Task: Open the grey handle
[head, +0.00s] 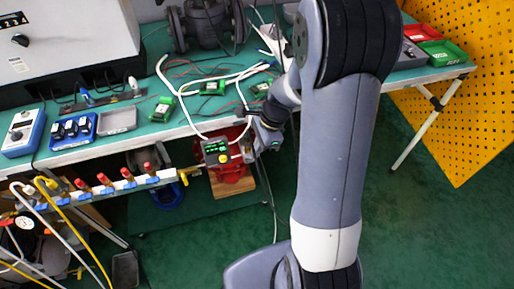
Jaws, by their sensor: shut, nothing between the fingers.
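A red valve body (232,172) stands on a wooden block below the front edge of the bench. A grey device with a lit green display (216,151) and a yellow button shows in front of it. I cannot pick out the grey handle for certain; it is too small or hidden near my wrist. My gripper (250,150) is at the end of my arm, just right of the grey device and close to the red valve. Its fingers are small and partly hidden, shut and empty. I cannot tell whether they touch anything.
A pale manifold (110,186) with several red knobs runs left of the valve, with yellow and white hoses. The green bench top (150,125) holds small green devices, loose cables and blue boxes. A yellow perforated panel (455,90) stands right. Green floor (410,220) is clear at right.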

